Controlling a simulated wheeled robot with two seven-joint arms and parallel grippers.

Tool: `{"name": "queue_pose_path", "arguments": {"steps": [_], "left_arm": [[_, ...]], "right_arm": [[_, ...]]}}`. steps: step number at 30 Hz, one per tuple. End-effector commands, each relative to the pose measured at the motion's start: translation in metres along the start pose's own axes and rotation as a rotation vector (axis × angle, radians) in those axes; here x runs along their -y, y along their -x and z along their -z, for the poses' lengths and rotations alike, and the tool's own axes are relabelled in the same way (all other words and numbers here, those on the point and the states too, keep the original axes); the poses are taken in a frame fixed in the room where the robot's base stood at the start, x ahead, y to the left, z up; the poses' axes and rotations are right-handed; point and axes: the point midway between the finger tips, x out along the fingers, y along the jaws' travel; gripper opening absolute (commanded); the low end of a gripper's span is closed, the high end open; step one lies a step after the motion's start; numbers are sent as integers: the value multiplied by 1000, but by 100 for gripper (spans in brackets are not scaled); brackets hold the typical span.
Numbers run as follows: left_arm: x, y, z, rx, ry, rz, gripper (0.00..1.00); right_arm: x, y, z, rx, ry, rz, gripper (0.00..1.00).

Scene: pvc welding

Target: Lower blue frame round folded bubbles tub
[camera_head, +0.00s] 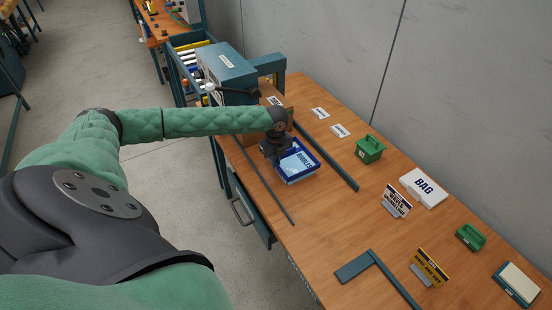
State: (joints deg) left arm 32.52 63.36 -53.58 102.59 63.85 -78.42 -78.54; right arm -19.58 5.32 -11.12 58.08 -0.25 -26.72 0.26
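The bubbles tub (300,163) is a pale, small box with dark lettering on its light blue top face, near the left edge of the wooden table. The blue frame (300,180) shows round the tub's sides, a little below its top; I cannot tell how far down it sits. My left gripper (277,154) points down at the frame's far left side, over or touching it. Its fingertips are hidden by the dark wrist, so I cannot tell whether they grip the frame. My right gripper is not in view.
A grey-blue machine (228,72) stands behind the tub. Dark rails (325,160) lie on the table (335,210) on both sides of the tub. Green bins (369,149), a white bag box (424,187) and signs (396,201) stand to the right.

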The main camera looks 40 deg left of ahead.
Motion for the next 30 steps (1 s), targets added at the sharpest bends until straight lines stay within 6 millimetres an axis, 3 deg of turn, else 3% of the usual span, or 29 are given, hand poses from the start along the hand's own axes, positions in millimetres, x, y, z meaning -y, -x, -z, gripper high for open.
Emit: {"name": "queue_pose_path", "arguments": {"steps": [12, 16, 17, 26, 30], "left_arm": [[0, -2, 0, 0, 0, 0, 0], [0, -2, 0, 0, 0, 0, 27], [0, -2, 0, 0, 0, 0, 29], [0, -1, 0, 0, 0, 0, 29], [1, 9, 0, 1, -1, 1, 29]], "right_arm": [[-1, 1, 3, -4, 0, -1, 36], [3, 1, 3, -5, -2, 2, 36], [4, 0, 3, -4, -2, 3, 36], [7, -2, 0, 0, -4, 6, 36], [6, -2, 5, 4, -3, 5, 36]]}}
